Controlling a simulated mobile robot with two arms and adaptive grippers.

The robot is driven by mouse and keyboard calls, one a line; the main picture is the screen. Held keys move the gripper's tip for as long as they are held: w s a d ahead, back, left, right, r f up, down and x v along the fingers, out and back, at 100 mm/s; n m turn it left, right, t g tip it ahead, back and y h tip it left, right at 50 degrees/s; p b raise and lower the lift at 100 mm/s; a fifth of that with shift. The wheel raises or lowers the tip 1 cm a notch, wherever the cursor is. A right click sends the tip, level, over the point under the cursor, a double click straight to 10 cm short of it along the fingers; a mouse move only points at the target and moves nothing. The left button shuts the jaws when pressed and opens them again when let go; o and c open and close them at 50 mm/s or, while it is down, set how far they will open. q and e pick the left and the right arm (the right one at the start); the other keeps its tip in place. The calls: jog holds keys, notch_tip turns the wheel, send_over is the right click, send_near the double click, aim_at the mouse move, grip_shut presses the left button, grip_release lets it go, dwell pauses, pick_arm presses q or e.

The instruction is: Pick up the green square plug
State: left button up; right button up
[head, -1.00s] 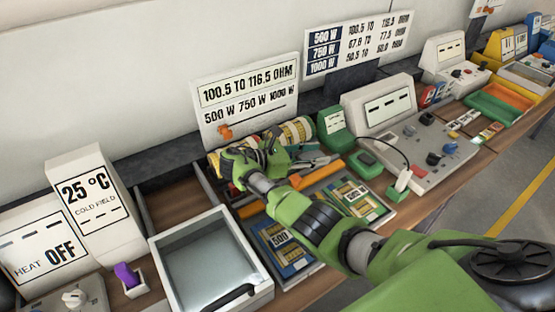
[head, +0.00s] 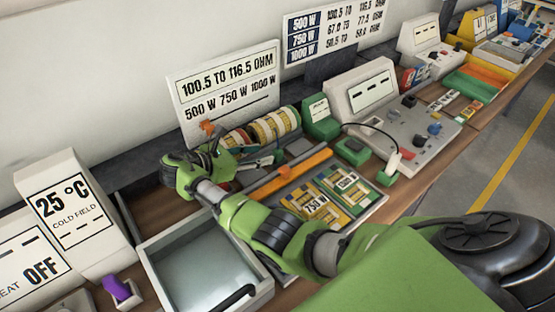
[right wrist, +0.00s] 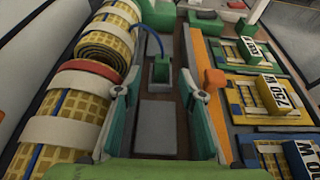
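In the right wrist view a green square plug (right wrist: 160,68) with a dark upper part and a blue cable stands ahead, between the rolls and the orange bar. My right gripper (right wrist: 156,88) is open, its two fingers apart with nothing between them but a grey pad lying below. The plug is just beyond the fingertips, roughly centred between them. In the head view my right gripper (head: 262,160) reaches over the tray beside the yellow rolls. I cannot make the plug out clearly there. My left gripper is not in view.
Yellow mesh rolls (right wrist: 70,105) lie close along the left finger. An orange bar (right wrist: 207,90) runs close along the right one, with wattage boards (right wrist: 258,95) beyond. A glass-topped box (head: 200,265) is in front.

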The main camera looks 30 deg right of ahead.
aim_at(275, 152)
jog(key=b+x, duration=0.1)
jog(key=x, duration=0.1)
jog(key=b+x, duration=0.1)
jog(key=x, duration=0.2)
jog(key=shift+s+a+f+b, duration=0.1)
jog(key=shift+s+f+b, duration=0.1)
jog(key=shift+b, duration=0.2)
jog(key=shift+d, duration=0.2)
jog(key=shift+r, duration=0.1)
grip_shut()
jog(key=shift+r, duration=0.1)
